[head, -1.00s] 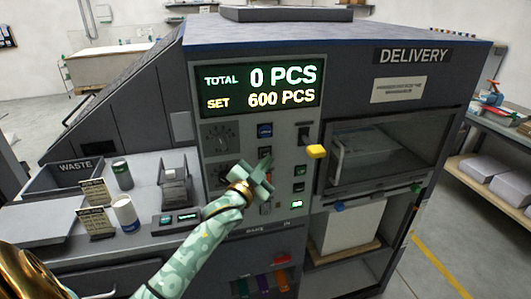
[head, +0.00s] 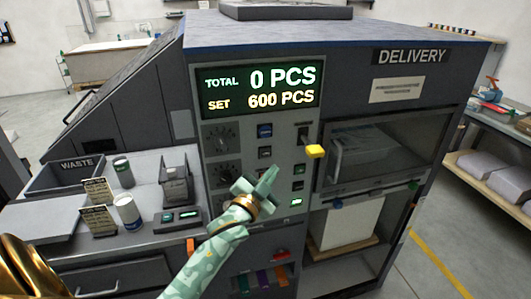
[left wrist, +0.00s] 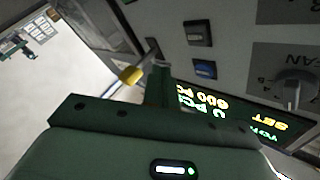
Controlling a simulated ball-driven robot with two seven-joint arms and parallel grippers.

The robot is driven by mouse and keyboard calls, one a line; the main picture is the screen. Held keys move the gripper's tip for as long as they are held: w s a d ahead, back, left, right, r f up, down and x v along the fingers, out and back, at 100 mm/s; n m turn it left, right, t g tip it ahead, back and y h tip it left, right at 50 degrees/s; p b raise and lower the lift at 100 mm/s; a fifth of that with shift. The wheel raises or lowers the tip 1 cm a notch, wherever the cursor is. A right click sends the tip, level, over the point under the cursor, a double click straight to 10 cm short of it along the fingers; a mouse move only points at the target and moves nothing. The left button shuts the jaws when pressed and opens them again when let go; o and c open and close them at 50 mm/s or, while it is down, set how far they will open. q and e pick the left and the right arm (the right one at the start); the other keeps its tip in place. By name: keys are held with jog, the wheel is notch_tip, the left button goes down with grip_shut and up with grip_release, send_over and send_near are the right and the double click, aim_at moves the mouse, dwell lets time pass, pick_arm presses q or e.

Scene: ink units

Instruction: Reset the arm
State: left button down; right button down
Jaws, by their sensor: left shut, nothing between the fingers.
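My left gripper (head: 265,183) is in front of the control panel (head: 288,145) of the grey machine, with its pale green arm coming up from the bottom. Its fingers are together and hold nothing. In the left wrist view the closed fingers (left wrist: 160,82) point at the panel, with the yellow-tipped lever (left wrist: 132,75) close beside them in the picture. In the head view the yellow-tipped lever (head: 314,151) is up and right of the gripper, apart from it. My right gripper is not in view.
The lit display (head: 262,89) reads TOTAL 0 PCS, SET 600 PCS. Cans (head: 126,209), small signs and a waste bin (head: 80,174) stand at left. The delivery window (head: 385,150) is at right.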

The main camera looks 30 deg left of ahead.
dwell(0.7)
pick_arm(q)
jog(key=s+d+f+n+g+b, duration=0.1)
jog(key=s+f+g, duration=0.2)
jog(key=f, duration=1)
jog(key=s+f+n+g+b, duration=0.1)
jog(key=s+f+g, duration=0.25)
jog(key=f, duration=0.85)
jog(key=s+d+f+n+g+b, duration=0.1)
jog(key=s+f+g, duration=0.15)
jog(key=f, duration=1.05)
jog(key=s+d+f+g+h+b, duration=0.1)
jog(key=s+f+g, duration=0.1)
jog(key=s+f, duration=0.65)
jog(key=s+d+f+g+b, duration=0.1)
jog(key=s+d+f+g, duration=0.15)
jog(key=s+f, duration=0.55)
jog(key=s+d+f+g+b, duration=0.1)
jog(key=s+f, duration=0.3)
jog(key=s, duration=0.8)
jog(key=s+d+f+g+b, duration=0.1)
jog(key=s+f+g, duration=0.3)
jog(key=s, duration=0.9)
jog(key=shift+f+b, duration=0.6)
jog(key=shift+b, duration=0.15)
